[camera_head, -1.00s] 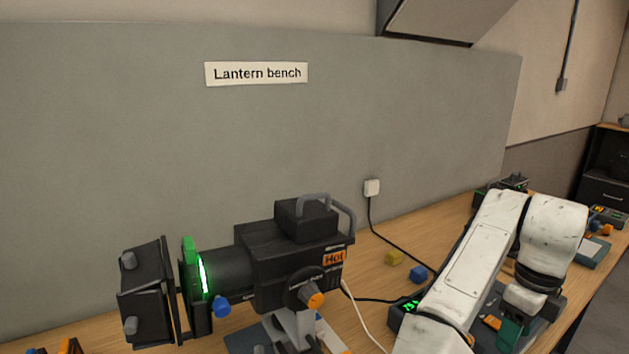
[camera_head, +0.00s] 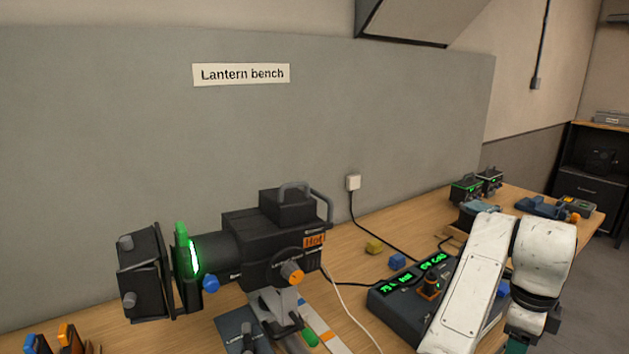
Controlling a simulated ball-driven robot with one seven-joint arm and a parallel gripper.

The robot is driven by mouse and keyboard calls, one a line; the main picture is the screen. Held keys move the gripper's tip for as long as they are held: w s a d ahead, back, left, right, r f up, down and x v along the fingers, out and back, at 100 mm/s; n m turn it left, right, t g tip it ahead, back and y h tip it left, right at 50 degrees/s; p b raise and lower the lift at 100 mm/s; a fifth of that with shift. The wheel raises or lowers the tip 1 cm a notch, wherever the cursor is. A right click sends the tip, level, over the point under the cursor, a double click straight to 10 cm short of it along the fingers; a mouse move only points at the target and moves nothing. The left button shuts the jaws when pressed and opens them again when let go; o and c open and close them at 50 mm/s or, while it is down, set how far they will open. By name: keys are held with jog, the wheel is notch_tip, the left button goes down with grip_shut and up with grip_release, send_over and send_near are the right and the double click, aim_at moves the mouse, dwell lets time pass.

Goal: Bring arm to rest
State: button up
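My white arm (camera_head: 478,280) rises from the bottom edge at the right, bends at the top and comes down again. Its descending end is dark and teal and runs out of the bottom of the picture. My gripper's fingers cannot be made out, so I cannot see whether it holds anything. The fader console (camera_head: 385,297), with lit green displays and an orange-and-black fader knob (camera_head: 430,287), lies left of and behind my arm, which covers its right part.
A black lantern (camera_head: 265,245) labelled "Hot" stands on the wooden bench (camera_head: 350,325) at the left. Other devices (camera_head: 467,189) stand at the far right. A cable runs to a wall socket (camera_head: 353,183).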

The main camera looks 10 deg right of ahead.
jog(key=s+f+n+t+h, duration=0.1)
jog(key=s+f+n+h, duration=0.2)
jog(key=s+f+n, duration=0.9)
jog(key=s+a+f+n+y, duration=0.2)
jog(key=s+a+f+n, duration=0.3)
jog(key=a+n, duration=0.3)
jog(key=s+a+f+n+y, duration=0.2)
jog(key=s+a+f+n, duration=0.3)
jog(key=s+a+n, duration=0.2)
jog(key=a+n, duration=0.1)
jog(key=a, duration=0.1)
jog(key=shift+s+a+f+n, duration=0.15)
jog(key=shift+a+n, duration=0.2)
jog(key=shift+n, duration=0.05)
